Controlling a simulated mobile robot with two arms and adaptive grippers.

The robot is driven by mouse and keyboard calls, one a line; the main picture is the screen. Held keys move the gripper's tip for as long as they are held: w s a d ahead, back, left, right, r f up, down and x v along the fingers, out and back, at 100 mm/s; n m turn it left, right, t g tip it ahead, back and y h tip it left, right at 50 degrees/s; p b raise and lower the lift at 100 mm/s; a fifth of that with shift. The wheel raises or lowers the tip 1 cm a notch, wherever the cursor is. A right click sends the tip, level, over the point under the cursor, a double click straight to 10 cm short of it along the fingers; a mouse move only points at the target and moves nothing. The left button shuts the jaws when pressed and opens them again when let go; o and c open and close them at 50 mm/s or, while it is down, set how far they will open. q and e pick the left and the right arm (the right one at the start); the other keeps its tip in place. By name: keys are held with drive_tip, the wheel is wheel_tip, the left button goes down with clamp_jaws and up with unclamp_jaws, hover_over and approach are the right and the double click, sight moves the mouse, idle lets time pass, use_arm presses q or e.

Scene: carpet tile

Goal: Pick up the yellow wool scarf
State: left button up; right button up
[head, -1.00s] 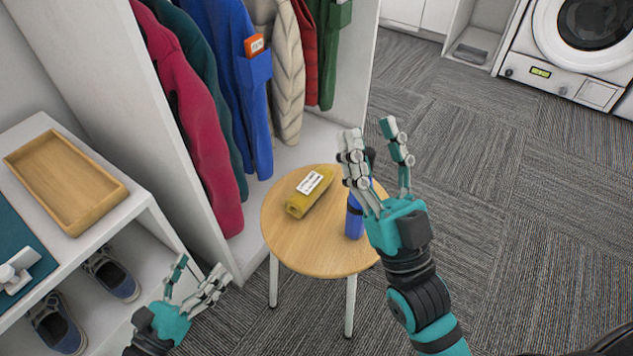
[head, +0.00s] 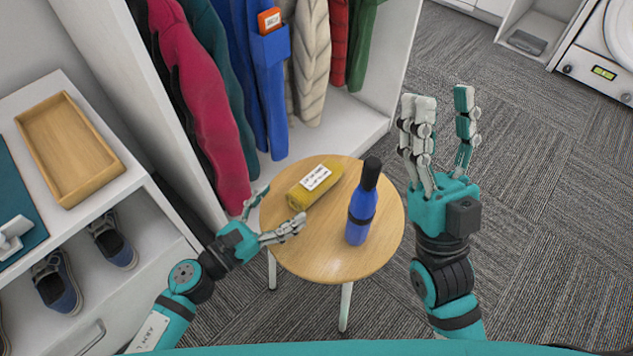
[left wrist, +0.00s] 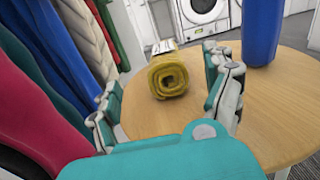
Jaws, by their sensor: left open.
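The yellow wool scarf (head: 301,196) is rolled up with a white label on top and lies on the round wooden stool. In the left wrist view the scarf (left wrist: 169,78) shows its spiral end toward me, between and beyond my open fingers. My left gripper (head: 278,212) is open and empty at the stool's left edge, just short of the scarf's near end. My right gripper (head: 440,125) is open and empty, raised to the right of the stool, fingers pointing up.
Coats (head: 207,105) hang in the wardrobe behind. A shoe bench with a wooden tray (head: 70,190) is at left. Carpet at right is clear.

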sight(309, 183)
use_arm(q)
drive_tip(key=x, duration=0.7)
drive_tip(key=shift+s+d+r, duration=0.1)
drive_tip(key=shift+s+d, duration=0.05)
drive_tip(key=shift+d, duration=0.1)
drive_tip(key=shift+w+d, duration=0.35)
drive_tip(key=shift+d, duration=0.1)
drive_tip(key=c, duration=1.2)
